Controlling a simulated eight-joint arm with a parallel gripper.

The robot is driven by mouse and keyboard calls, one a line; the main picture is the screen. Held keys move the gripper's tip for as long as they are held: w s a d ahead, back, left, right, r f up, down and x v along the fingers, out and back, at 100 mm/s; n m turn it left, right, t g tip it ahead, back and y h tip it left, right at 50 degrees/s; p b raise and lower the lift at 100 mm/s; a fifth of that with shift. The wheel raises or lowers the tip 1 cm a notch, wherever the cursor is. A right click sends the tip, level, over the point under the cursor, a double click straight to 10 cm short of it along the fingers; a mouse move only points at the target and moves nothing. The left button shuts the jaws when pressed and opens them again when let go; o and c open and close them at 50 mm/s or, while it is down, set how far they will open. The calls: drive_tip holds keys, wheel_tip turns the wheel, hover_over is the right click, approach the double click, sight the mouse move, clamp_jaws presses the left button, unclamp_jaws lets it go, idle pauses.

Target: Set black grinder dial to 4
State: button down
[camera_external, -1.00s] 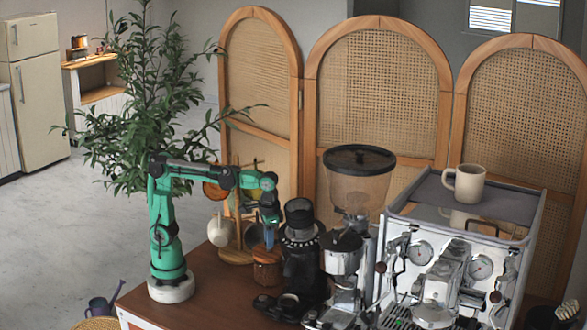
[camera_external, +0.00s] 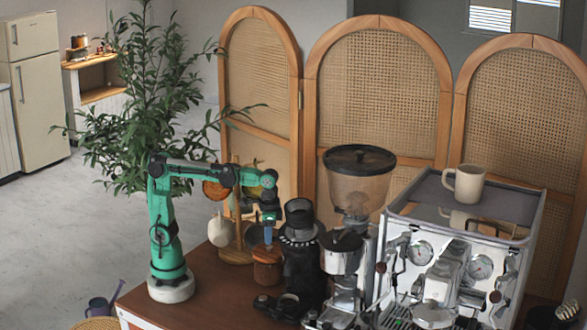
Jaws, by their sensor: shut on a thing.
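The black grinder (camera_external: 303,266) stands on the wooden counter, left of the larger hopper grinder. Its dial is a dark collar (camera_external: 300,239) with pale marks, below the smoky top. The marks are too small to read, so I cannot tell its setting. My gripper (camera_external: 268,240) points down just left of the collar, above a brown wooden jar (camera_external: 267,268). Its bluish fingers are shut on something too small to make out. I cannot tell whether they touch the collar or the jar's top.
The larger grinder with a clear hopper (camera_external: 358,185) and the espresso machine (camera_external: 440,250) stand close on the right, a mug (camera_external: 465,183) on top. A cup stand (camera_external: 237,250) is behind left. The counter's front left (camera_external: 222,298) is clear.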

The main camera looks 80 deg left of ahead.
drive_tip(key=shift+w+a+r+m+y, duration=0.15)
drive_tip(key=shift+w+a+m, duration=0.2)
drive_tip(key=shift+a+m, duration=0.5)
drive_tip(key=shift+w+a+r+m+y, duration=0.25)
drive_tip(key=shift+a+m, duration=0.25)
drive_tip(key=shift+m, duration=0.65)
drive_tip(key=shift+w+a+r+m+y, duration=0.1)
drive_tip(key=shift+w+a+m, duration=0.3)
drive_tip(key=shift+a+m, duration=0.45)
drive_tip(key=shift+d+m, duration=0.15)
drive_tip(key=shift+m, duration=0.1)
drive_tip(key=c, duration=0.8)
unclamp_jaws()
drive_tip(key=shift+d+r, duration=0.2)
drive_tip(key=shift+r, duration=0.7)
drive_tip(key=shift+d+r, duration=0.15)
drive_tip(key=shift+r, duration=0.8)
drive_tip(key=shift+d+r, duration=0.2)
drive_tip(key=shift+r, duration=0.7)
